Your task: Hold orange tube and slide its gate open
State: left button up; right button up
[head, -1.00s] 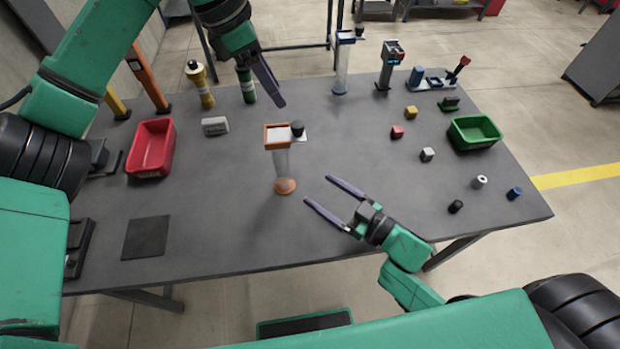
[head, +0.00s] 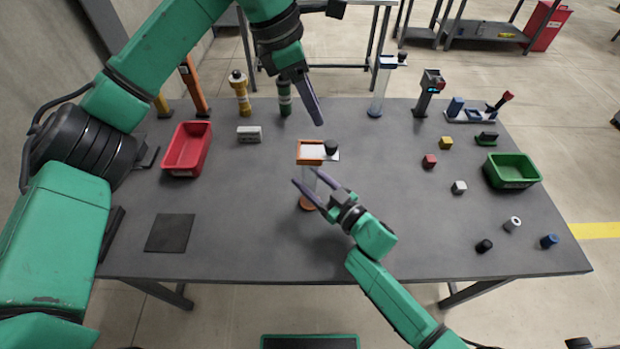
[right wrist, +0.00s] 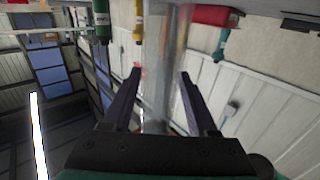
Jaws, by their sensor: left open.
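The orange tube (head: 310,162) stands upright mid-table: a clear tube with an orange square top frame and a round orange base. Its gate, a pale plate with a black knob (head: 331,147), sits at the top and sticks out to the right. My right gripper (head: 308,177) is open, its fingers at the tube's clear lower body. In the right wrist view the clear tube (right wrist: 165,70) runs between the two spread fingers; I cannot tell whether either touches it. My left gripper (head: 317,117) is open and empty, pointing down above and behind the tube's top.
A red bin (head: 187,150) and dark mat (head: 170,233) lie left; a grey-white block (head: 249,134) is behind. A blue-topped tube (head: 380,85) stands at the back. Small cubes, cylinders and a green bin (head: 512,171) lie right. The front middle is clear.

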grip_shut()
pick_arm(q)
jog(key=shift+s+d+f, duration=0.1)
jog(key=shift+f, duration=0.15)
grip_shut()
pick_arm(e)
jog(key=shift+d, duration=0.1)
pick_arm(q)
jog(key=n+t+h, duration=0.3)
jog(key=t+h, duration=0.4)
jog(key=h, duration=0.4)
send_near(325, 148)
jog(key=x, duration=0.6)
jog(key=shift+w+d, duration=0.25)
jog(key=shift+d, duration=0.05)
